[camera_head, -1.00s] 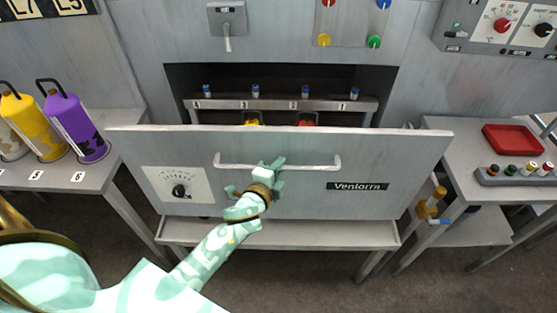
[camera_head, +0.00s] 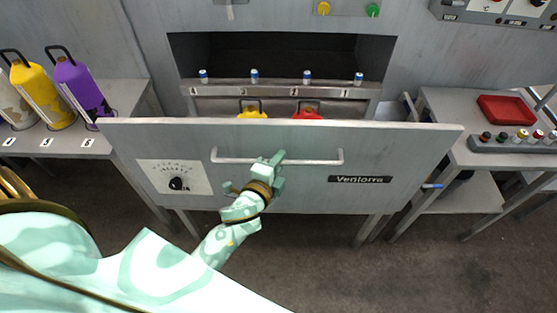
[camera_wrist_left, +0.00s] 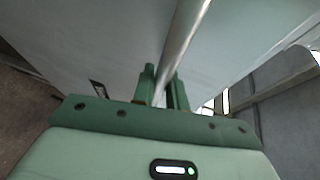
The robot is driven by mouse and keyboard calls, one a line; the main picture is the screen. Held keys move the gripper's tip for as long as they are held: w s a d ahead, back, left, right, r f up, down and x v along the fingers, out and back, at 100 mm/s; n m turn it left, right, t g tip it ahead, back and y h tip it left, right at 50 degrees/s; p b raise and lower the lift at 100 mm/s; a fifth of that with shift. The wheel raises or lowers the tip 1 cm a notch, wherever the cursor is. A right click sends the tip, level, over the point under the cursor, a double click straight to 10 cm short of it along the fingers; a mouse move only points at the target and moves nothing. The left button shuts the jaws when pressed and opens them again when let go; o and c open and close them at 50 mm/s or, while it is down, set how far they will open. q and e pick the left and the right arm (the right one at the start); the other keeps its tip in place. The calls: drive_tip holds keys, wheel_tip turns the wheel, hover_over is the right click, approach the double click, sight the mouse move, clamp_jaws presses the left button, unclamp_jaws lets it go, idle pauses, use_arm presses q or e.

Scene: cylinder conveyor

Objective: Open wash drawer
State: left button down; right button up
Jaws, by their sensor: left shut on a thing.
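The wash drawer (camera_head: 290,190) is a wide grey front with a dial panel at its left and a "Ventorra" label at its right. It stands pulled out from the machine, with an opening behind it. Its long metal handle (camera_head: 315,162) crosses the upper front. My left gripper (camera_head: 272,165) is shut on the handle, right of the bar's left end. The left wrist view shows the bar (camera_wrist_left: 183,40) running between the two green fingers (camera_wrist_left: 164,88). My right gripper is not in view.
Inside the drawer, the tops of a yellow container (camera_head: 252,114) and a red container (camera_head: 307,114) show. Yellow and purple bottles (camera_head: 80,88) stand on the left table. The right table holds a red tray (camera_head: 508,109) and a rack of small vials. The floor in front is clear.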

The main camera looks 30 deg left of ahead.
use_arm(q)
drive_tip(key=c, duration=1.4)
unclamp_jaws()
drive_tip(key=s+r+b, duration=0.1)
drive_tip(key=s+r, duration=0.2)
drive_tip(key=s, duration=1.3)
drive_tip(key=shift+d, duration=0.4)
